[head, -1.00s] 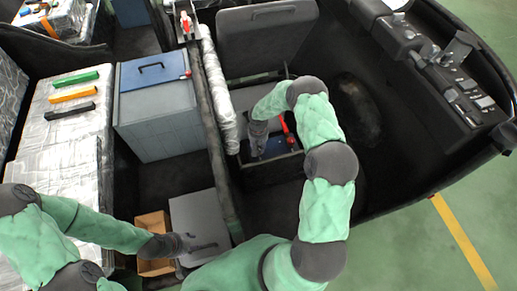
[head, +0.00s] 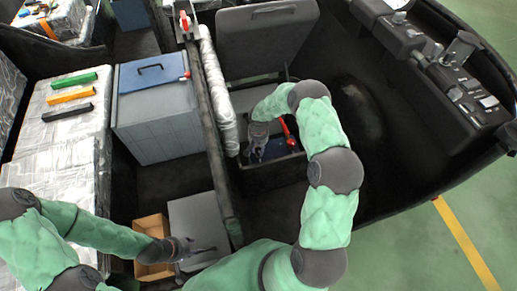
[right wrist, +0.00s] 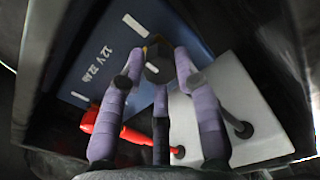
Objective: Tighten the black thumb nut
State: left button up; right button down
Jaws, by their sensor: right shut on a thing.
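The black thumb nut (right wrist: 158,64), a dark round knob with a pale mark on top, sits by the edge of a blue battery (right wrist: 120,45) in the right wrist view. My right gripper (right wrist: 158,78) has its purple-wrapped fingers closed around the nut. In the head view my right gripper (head: 257,152) reaches down into the dark battery compartment (head: 275,178), and its fingers hide the nut there. My left gripper (head: 208,250) hovers low over a grey lid (head: 195,215), beside a small open cardboard box (head: 150,228); I cannot tell whether its fingers are parted.
A red cable end (right wrist: 108,125) and a light grey block (right wrist: 245,105) lie close to my right fingers. The compartment walls are tight around that hand. A raised grey seat panel (head: 265,35) stands behind. A blue-lidded grey box (head: 155,110) stands left of the padded bar (head: 220,85).

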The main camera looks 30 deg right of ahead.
aim_at(258, 149)
jog(key=shift+w, duration=0.2)
jog(key=c, duration=0.9)
grip_release()
notch_tip(258, 149, up, 12)
